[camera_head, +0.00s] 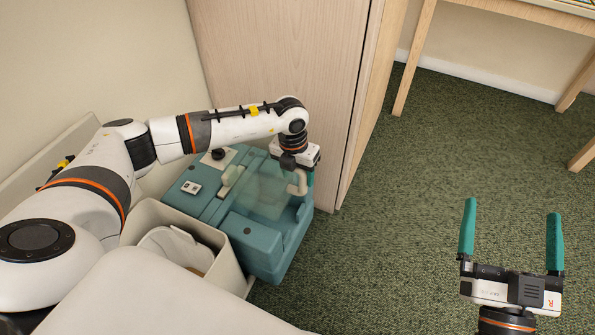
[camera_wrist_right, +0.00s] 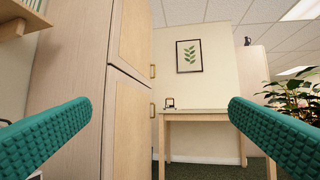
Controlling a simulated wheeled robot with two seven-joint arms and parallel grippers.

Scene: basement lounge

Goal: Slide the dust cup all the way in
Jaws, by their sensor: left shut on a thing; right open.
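A teal machine (camera_head: 262,243) stands on the floor against the cabinet, with a translucent dust cup (camera_head: 262,192) in its middle. A cream curved handle (camera_head: 299,185) shows at the cup's right end. My left gripper (camera_head: 304,177) reaches over the machine from above and is shut on this handle. Its fingertips are partly hidden, and I cannot tell how deep the cup sits. My right gripper (camera_head: 512,212) is open and empty above the carpet at the lower right. Its two teal fingers stand wide apart in the right wrist view (camera_wrist_right: 160,125).
A cream bin (camera_head: 222,254) stands close to the machine's front left. A tall wooden cabinet (camera_head: 275,70) rises directly behind it. A wooden table (camera_head: 420,55) stands at the upper right. The green carpet (camera_head: 410,180) right of the machine is clear.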

